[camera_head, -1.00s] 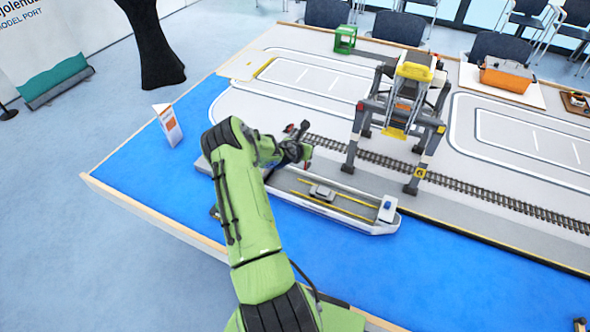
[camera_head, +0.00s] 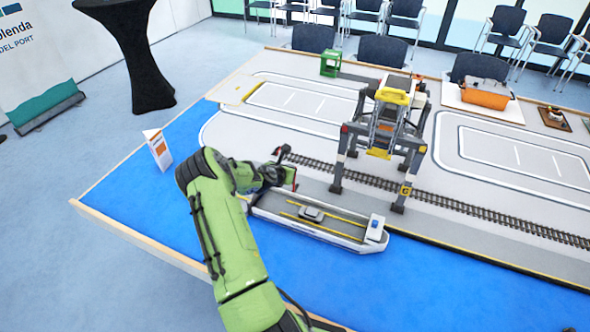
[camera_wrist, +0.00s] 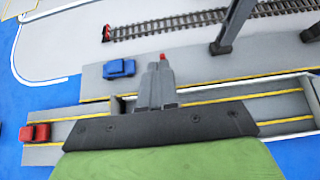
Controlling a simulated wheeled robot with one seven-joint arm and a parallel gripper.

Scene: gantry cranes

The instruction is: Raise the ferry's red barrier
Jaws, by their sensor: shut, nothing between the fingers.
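The ferry (camera_head: 335,232) is a long, low grey and white boat lying along the quay; its deck also shows in the wrist view (camera_wrist: 285,105). My gripper (camera_head: 282,176) is at the ferry's left end, low over the deck. In the wrist view my gripper (camera_wrist: 158,75) is shut with nothing between its fingers. A thin red upright piece (camera_head: 295,182), likely the red barrier, stands close to the right of my gripper. A small red tip (camera_wrist: 163,57) shows just beyond my fingertips. I cannot tell whether they touch. The barrier's base is hidden by my arm.
A gantry crane (camera_head: 385,125) stands over the rails (camera_head: 450,204) behind the ferry. A small grey car (camera_head: 311,214) is on the deck. In the wrist view, a blue car (camera_wrist: 119,68) is on the quay and a red car (camera_wrist: 35,132) is at left. Blue water surface lies in front.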

